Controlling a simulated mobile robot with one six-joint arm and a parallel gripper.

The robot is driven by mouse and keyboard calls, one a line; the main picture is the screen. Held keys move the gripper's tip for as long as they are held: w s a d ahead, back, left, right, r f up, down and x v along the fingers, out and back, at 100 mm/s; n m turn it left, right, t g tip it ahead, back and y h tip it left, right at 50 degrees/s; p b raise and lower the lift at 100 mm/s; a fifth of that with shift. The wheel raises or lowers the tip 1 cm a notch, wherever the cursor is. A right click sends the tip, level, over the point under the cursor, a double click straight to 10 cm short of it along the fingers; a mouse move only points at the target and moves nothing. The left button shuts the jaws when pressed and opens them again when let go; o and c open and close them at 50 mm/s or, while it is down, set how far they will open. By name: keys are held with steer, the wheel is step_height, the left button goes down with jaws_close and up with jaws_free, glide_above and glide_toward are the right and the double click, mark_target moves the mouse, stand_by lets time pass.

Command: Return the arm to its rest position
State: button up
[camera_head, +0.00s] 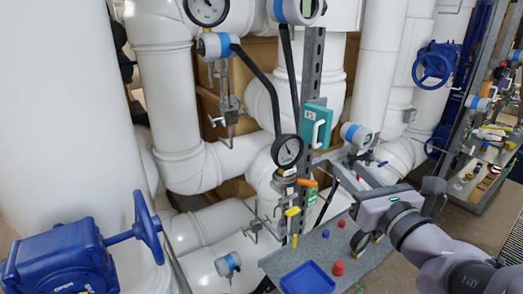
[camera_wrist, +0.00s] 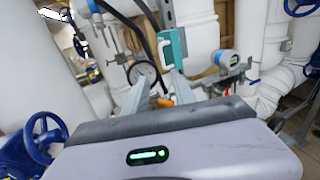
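My arm reaches in from the lower right of the head view. My gripper (camera_head: 350,172) is in front of the pipes, above the grey metal shelf (camera_head: 327,250). In the wrist view its two grey fingers stand apart with a gap between them, and my gripper (camera_wrist: 161,84) looks empty. Behind the gap are a round pressure gauge (camera_wrist: 142,73) and an orange handle (camera_wrist: 164,102). I cannot tell how far the fingertips are from them.
A blue tray (camera_head: 307,279) and small red pieces lie on the shelf. A teal box (camera_head: 316,124) hangs on the upright rail. A blue valve (camera_head: 70,257) with a handwheel stands at left. A cluttered rack (camera_head: 490,140) stands at right, with open floor near it.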

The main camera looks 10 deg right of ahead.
steer(key=s+a+f+n+g+y, duration=0.35)
steer(key=a+n, duration=0.35)
steer(key=a, duration=0.3)
steer(key=s+a+f+n+g+y, duration=0.2)
steer(key=a+f+n+g+y, duration=0.15)
steer(key=a+n, duration=0.55)
steer(key=s+f+n+g+h+b, duration=0.1)
steer(key=s+f+n+g+h, duration=0.4)
steer(key=s+n, duration=0.6)
steer(key=f+n, duration=0.1)
steer(key=n, duration=0.3)
steer(key=shift+d+f+n+h, duration=0.15)
steer(key=shift+f+n+h, duration=0.05)
steer(key=shift+n+h, duration=0.1)
